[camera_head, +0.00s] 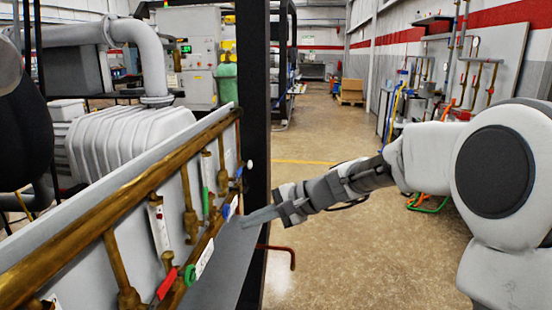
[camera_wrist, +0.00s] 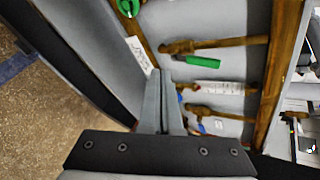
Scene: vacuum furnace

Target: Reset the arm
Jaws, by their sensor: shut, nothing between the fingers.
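My arm comes in from the right in the head view and reaches left toward the pipe panel. My gripper (camera_head: 262,216) is shut and holds nothing. Its fingertips are close to the panel's right end, just above the grey ledge (camera_head: 225,278); I cannot tell whether they touch anything. In the wrist view my gripper (camera_wrist: 166,75) shows its two grey fingers pressed together, pointing toward the valves.
The brass pipe (camera_head: 120,205) runs along the panel with several valves and tags. A black post (camera_head: 254,120) stands behind the gripper. A bent red-brown rod (camera_head: 285,249) sticks out below it. The floor (camera_head: 345,255) to the right of the post is open.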

